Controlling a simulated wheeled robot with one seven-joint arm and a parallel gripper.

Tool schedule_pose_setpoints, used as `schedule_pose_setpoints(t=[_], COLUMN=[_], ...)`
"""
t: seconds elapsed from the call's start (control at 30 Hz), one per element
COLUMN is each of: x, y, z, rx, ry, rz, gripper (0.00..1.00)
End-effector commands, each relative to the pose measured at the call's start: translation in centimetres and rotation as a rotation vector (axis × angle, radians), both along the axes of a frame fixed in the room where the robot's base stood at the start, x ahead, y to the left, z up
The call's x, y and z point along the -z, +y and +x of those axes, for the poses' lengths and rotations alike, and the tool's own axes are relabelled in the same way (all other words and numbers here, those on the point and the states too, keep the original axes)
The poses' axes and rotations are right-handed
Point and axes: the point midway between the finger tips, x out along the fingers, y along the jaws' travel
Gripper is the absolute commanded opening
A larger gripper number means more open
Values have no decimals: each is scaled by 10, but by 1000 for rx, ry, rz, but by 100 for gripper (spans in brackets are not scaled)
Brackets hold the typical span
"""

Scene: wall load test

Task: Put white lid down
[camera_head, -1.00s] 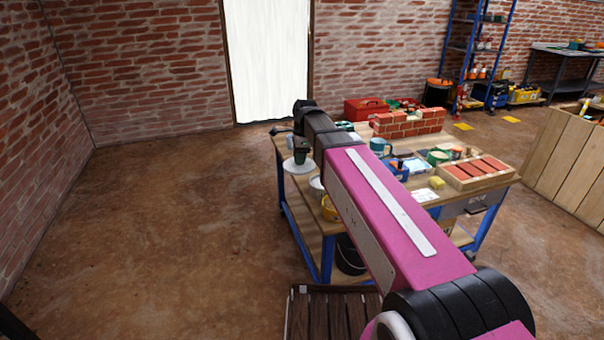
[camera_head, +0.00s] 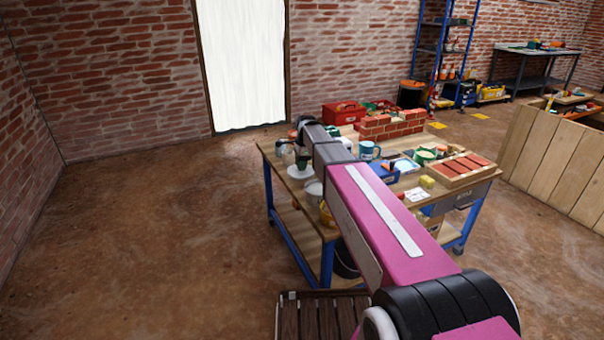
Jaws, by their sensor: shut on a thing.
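The white lid (camera_head: 300,172) is a pale round disc at the left part of the wooden workbench (camera_head: 283,205). My gripper (camera_head: 303,164) is small and dark in this view, at the far end of my pink arm, directly above the lid. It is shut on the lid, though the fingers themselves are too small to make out. The lid appears level, over the bench's left edge area. I cannot tell whether its underside touches the bench top. My arm hides part of the bench to the right of the lid.
A blue mug (camera_head: 368,151), a low brick wall (camera_head: 392,125) and a red toolbox (camera_head: 344,113) stand farther right. The floor left of the bench is clear.

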Motion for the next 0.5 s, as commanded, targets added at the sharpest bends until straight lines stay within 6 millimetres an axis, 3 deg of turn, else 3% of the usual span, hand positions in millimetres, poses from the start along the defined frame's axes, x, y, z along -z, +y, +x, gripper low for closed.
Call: schedule_pose_setpoints(t=[0.23,0.5], x=[12,44], y=[-5,-5], z=[6,6], rx=[1,1], ry=[1,1], rz=[0,0], gripper=[5,5])
